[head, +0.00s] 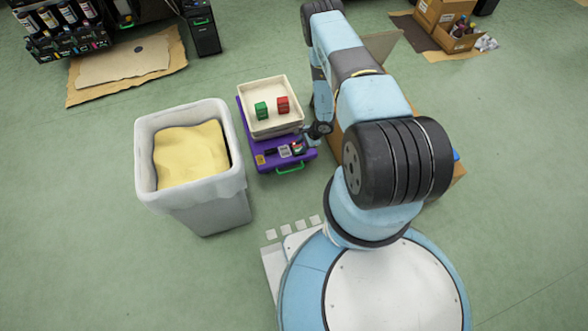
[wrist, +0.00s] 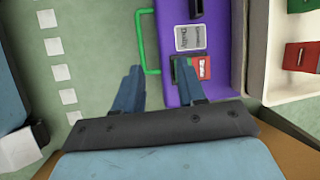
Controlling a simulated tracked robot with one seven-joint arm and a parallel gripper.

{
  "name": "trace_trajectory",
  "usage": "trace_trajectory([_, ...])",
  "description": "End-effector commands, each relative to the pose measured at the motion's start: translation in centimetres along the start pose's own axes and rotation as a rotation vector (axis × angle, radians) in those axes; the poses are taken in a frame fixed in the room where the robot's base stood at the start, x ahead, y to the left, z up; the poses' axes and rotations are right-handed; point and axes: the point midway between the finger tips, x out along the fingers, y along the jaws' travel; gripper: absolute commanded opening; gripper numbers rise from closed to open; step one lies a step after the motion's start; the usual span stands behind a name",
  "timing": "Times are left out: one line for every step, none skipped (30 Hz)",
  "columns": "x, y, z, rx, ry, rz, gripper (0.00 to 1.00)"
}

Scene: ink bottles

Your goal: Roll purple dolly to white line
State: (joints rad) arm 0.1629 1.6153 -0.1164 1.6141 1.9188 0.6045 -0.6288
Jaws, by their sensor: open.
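The purple dolly (head: 262,148) stands on the green floor and carries a cream tray (head: 275,130). Its green handle (head: 290,169) faces the near side. In the wrist view the purple deck (wrist: 183,95) and green handle (wrist: 140,45) lie ahead of my gripper (wrist: 159,68). The jaws are open. The left fingertip overlaps the handle's near end, and the right fingertip is over the deck beside a red and green item; contact is unclear. The white line is a row of white squares (head: 286,228) between dolly and my base, also in the wrist view (wrist: 60,73).
A green box (head: 262,111) and a red box (head: 283,104) sit in the tray. Cardboard lies right of the dolly, partly behind my arm. Floor between handle and squares looks clear.

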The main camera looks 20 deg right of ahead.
Motion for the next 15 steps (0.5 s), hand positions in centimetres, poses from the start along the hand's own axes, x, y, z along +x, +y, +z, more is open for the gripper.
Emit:
trace_trajectory([1.1,1.5,-0.5,0.018,0.007,0.008,0.4])
trace_trajectory([1.5,2.1,-0.8,0.025,0.011,0.011,0.4])
trace_trajectory([2.0,2.9,-1.0,0.036,0.015,0.016,0.4])
trace_trajectory([2.4,3.3,-1.2,0.042,0.018,0.017,0.4])
trace_trajectory([2.6,3.7,-1.3,0.047,0.021,0.019,0.4])
trace_trajectory([2.9,4.1,-1.5,0.052,0.023,0.021,0.4])
trace_trajectory([3.1,4.3,-1.6,0.055,0.024,0.022,0.4])
trace_trajectory([3.2,4.5,-1.6,0.058,0.026,0.023,0.4])
trace_trajectory([3.5,4.6,-1.7,0.059,0.027,0.023,0.4])
trace_trajectory([3.6,4.6,-1.7,0.06,0.027,0.023,0.4])
trace_trajectory([3.9,4.7,-1.7,0.06,0.027,0.023,0.4])
trace_trajectory([4.2,4.7,-1.7,0.06,0.027,0.023,0.4])
trace_trajectory([4.5,4.7,-1.7,0.06,0.027,0.024,0.4])
trace_trajectory([4.9,4.7,-1.7,0.059,0.026,0.024,0.4])
trace_trajectory([5.5,4.7,-1.7,0.059,0.026,0.023,0.4])
